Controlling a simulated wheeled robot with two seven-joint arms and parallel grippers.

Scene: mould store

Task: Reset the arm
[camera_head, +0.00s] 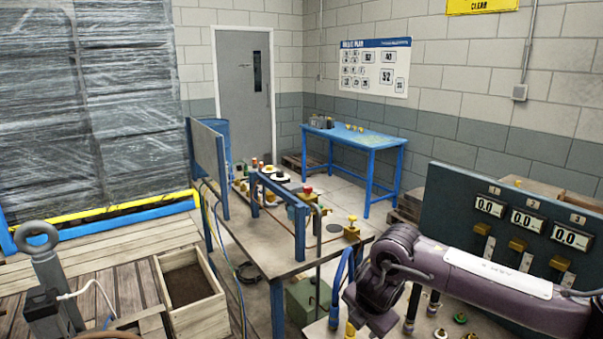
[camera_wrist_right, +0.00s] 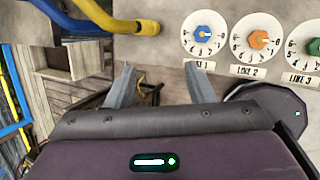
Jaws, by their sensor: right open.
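My right arm (camera_head: 500,279), purple with a white label, reaches in from the lower right in the head view and bends down over the near bench. Its fingertips cannot be made out there. In the right wrist view my right gripper (camera_wrist_right: 161,84) shows two grey fingers set well apart, with nothing between them. Behind and to the right of the fingers are white dials with a blue knob (camera_wrist_right: 203,31), an orange knob (camera_wrist_right: 258,39) and a green knob (camera_wrist_right: 317,47). My left gripper is not in view.
A dark panel (camera_head: 450,200) with several readouts stands behind my right arm. A bench with a blue frame (camera_head: 300,232) carries coloured buttons and valves. A wooden box (camera_head: 193,295) stands at lower left. A blue table (camera_head: 375,139) is at the back. A yellow pipe (camera_wrist_right: 105,17) runs near the dials.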

